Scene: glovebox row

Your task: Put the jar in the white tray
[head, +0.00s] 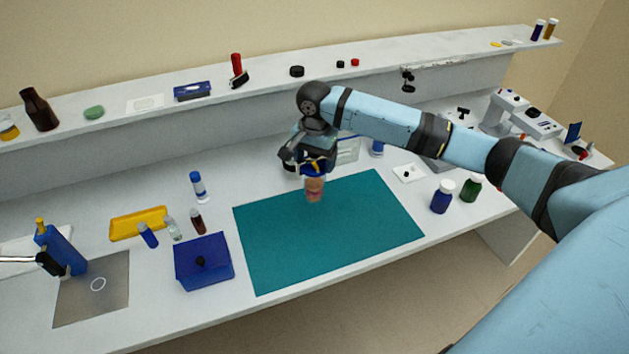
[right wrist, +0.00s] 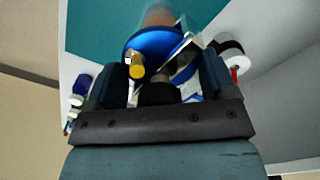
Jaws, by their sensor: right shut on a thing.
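The jar (head: 314,188) has a blue lid and pinkish-orange contents. It hangs upright below my right gripper (head: 312,162), over or near the back edge of the teal mat. My right gripper is shut on the jar. In the right wrist view, the blue lid (right wrist: 150,45) shows just beyond the fingers, with a yellow piece and a dark knob in front; the exact grip point is unclear. A small white tray (head: 400,177) with a black item in it lies right of the mat, apart from the jar. My left gripper is not in view.
The teal mat (head: 320,235) is clear. Blue (head: 441,198) and green (head: 472,188) bottles stand right of it. A blue box (head: 204,270), several small vials and a yellow tray (head: 138,229) are at left. A raised shelf (head: 265,82) runs along the back.

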